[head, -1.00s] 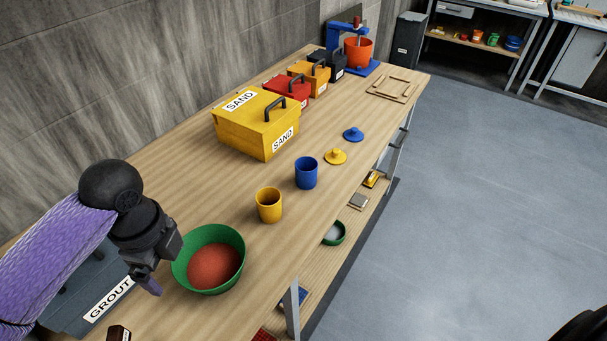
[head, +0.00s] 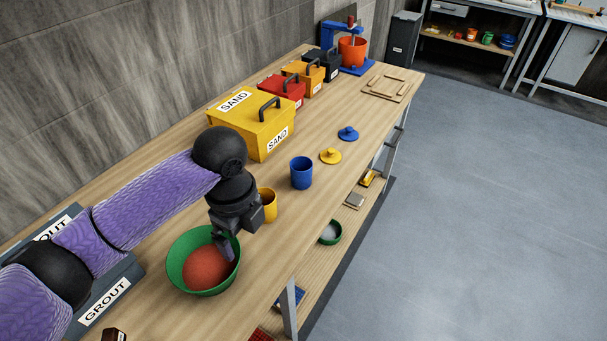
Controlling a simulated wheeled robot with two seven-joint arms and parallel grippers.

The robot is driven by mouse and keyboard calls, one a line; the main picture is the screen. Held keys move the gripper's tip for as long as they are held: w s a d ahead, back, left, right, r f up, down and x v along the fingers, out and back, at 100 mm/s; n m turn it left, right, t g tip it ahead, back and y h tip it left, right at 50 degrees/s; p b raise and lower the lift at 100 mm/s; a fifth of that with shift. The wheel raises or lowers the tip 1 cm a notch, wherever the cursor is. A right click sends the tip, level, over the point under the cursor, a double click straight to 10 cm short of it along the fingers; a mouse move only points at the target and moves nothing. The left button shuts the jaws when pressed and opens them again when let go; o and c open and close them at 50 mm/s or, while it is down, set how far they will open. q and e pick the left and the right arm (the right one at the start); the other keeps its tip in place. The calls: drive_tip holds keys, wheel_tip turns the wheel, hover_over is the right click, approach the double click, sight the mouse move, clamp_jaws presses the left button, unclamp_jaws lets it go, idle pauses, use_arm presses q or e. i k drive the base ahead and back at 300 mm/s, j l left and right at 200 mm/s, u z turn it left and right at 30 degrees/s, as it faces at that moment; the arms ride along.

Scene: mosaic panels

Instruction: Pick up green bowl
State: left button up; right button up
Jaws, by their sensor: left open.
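The green bowl (head: 177,281), holding a reddish powder (head: 207,269), sits upright on the wooden table near its front edge in the head view. My left gripper (head: 226,256) is open, fingers pointing down at the bowl's right side, by the rim. Its fingers overlap the bowl in the picture; I cannot tell whether they touch it or straddle the rim. My right gripper is not in view.
A yellow cup (head: 268,205) stands partly behind my left gripper, with a blue cup (head: 301,173) beyond. A yellow sand box (head: 246,138) stands behind, and a grout box (head: 118,283) lies under my left arm. Another green bowl (head: 330,232) is on the lower shelf.

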sight(195, 264)
drive_tip(key=i+l+u, duration=0.15)
drive_tip(key=u, duration=0.35)
drive_tip(key=i+l+u, duration=0.2)
drive_tip(key=u, duration=0.3)
drive_tip(key=i+l+u, duration=0.1)
drive_tip(key=l+u, duration=0.35)
drive_tip(key=i+l+u, duration=0.1)
drive_tip(key=l+u, duration=0.2)
drive_tip(key=u, duration=0.2)
